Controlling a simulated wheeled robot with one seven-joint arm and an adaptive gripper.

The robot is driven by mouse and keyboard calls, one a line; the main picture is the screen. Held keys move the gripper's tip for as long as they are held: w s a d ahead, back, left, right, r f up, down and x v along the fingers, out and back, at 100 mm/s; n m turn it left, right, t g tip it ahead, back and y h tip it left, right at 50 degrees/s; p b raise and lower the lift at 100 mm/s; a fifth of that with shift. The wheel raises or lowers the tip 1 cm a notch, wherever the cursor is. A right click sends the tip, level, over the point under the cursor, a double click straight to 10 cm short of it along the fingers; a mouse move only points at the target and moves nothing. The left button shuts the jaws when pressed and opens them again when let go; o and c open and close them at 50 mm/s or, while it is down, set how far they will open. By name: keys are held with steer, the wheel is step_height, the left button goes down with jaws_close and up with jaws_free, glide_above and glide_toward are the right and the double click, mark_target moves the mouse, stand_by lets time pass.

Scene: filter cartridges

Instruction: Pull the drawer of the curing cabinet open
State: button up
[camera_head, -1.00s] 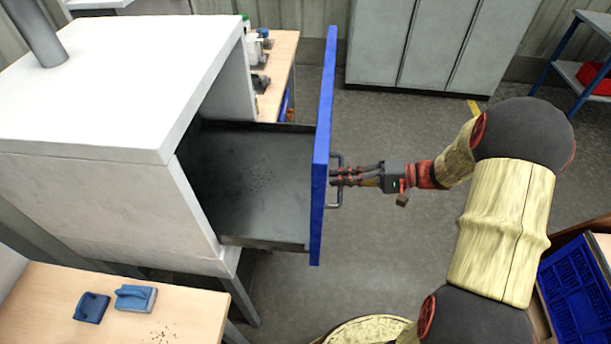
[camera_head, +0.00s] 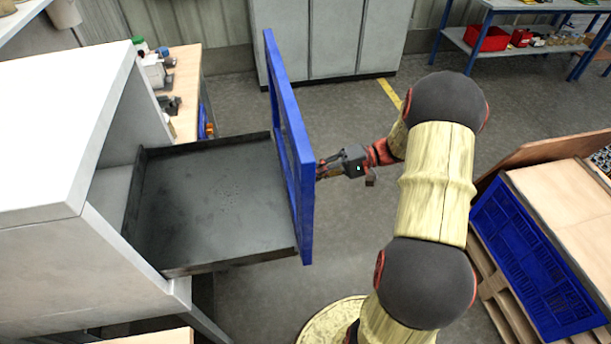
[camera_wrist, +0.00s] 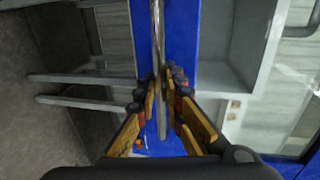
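The white curing cabinet (camera_head: 50,130) stands at the left in the head view. Its drawer (camera_head: 215,200) is pulled well out, and the dark grey inside is empty. The drawer's blue front (camera_head: 291,150) stands upright to the right of the tray. My gripper (camera_head: 320,170) is at the outer side of this front. In the wrist view my gripper (camera_wrist: 162,95) has its fingers closed in on both sides of the grey bar handle (camera_wrist: 157,45), against the blue front (camera_wrist: 184,25). The handle is mostly hidden in the head view.
A blue crate (camera_head: 530,255) and wooden boxes stand at the lower right. A bench (camera_head: 185,110) with small items is behind the drawer. Grey lockers (camera_head: 335,40) and a shelf with a red bin (camera_head: 486,38) line the back. Floor around the gripper is clear.

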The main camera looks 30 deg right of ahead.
steer(key=o, duration=0.4)
steer(key=v, duration=1.2)
steer(key=shift+f, duration=0.1)
stand_by(0.4)
